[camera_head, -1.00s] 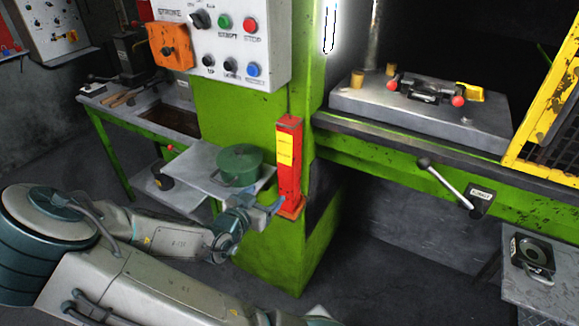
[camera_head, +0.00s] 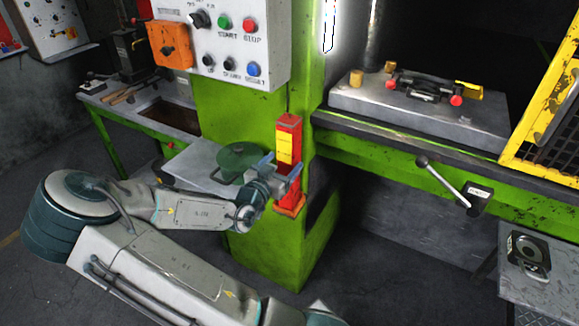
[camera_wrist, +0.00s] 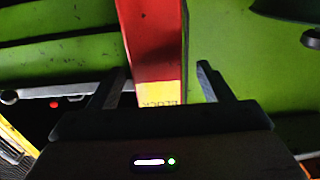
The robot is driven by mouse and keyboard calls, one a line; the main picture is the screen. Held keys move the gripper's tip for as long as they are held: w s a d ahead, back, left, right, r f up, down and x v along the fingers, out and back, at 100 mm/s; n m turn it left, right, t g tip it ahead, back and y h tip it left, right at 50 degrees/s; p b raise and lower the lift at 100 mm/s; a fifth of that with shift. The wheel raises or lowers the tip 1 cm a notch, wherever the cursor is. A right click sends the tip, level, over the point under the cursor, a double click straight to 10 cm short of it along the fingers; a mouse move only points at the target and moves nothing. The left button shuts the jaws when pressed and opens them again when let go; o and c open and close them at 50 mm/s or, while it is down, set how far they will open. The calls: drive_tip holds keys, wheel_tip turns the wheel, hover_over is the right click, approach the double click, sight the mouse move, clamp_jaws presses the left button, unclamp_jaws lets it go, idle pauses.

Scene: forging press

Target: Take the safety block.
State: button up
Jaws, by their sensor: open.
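The safety block (camera_head: 289,132) is a red upright bar with a yellow label, standing against the green press column on a small orange-red foot. My gripper (camera_head: 283,163) is at its lower half, with the fingers open on either side of the bar. In the wrist view the red block (camera_wrist: 152,45) runs between the two open fingers of my gripper (camera_wrist: 160,85), and part of its yellow label shows above the palm. The right finger looks a little farther from the block than the left. I cannot tell whether either finger touches it.
A green round pot (camera_head: 238,160) stands on a small grey shelf (camera_head: 190,160) just left of my gripper. The control panel (camera_head: 225,45) hangs above on the green column. A lever (camera_head: 445,182) sticks out at the right, below the press bed (camera_head: 420,112).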

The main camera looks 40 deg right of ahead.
drive_tip(key=shift+w+d+p, duration=0.15)
drive_tip(key=shift+d+p, duration=0.15)
drive_tip(key=shift+d, duration=0.3)
drive_tip(key=shift+f+p+x, duration=0.2)
drive_tip(key=shift+p+x, duration=0.4)
drive_tip(key=shift+x, duration=1.4)
clamp_jaws()
drive_tip(key=shift+r, duration=0.1)
